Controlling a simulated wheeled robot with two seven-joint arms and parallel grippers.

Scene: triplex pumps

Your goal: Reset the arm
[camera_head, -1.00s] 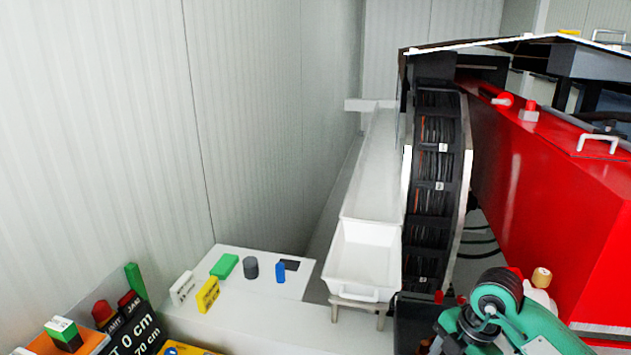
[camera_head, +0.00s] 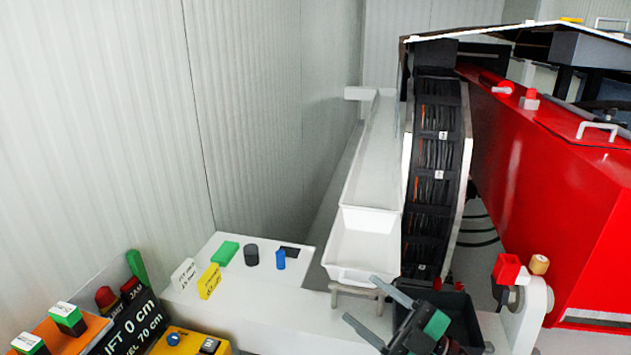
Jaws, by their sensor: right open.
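My right gripper (camera_head: 360,299) is at the lower middle right, its two grey fingers spread apart and pointing up and left. Nothing is between the fingers. Its dark body with a green part sits in front of a black bin (camera_head: 468,318) and hides part of it. The fingers appear just in front of the lower end of a white tray (camera_head: 345,272); I cannot tell whether they touch its stand. My left gripper is not in view.
A large red machine (camera_head: 560,180) fills the right, beside a curved black conveyor (camera_head: 435,180). A white bench (camera_head: 225,310) holds a green block (camera_head: 225,253), a dark cylinder (camera_head: 251,255) and a blue piece (camera_head: 281,260). A control panel (camera_head: 130,325) is at lower left.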

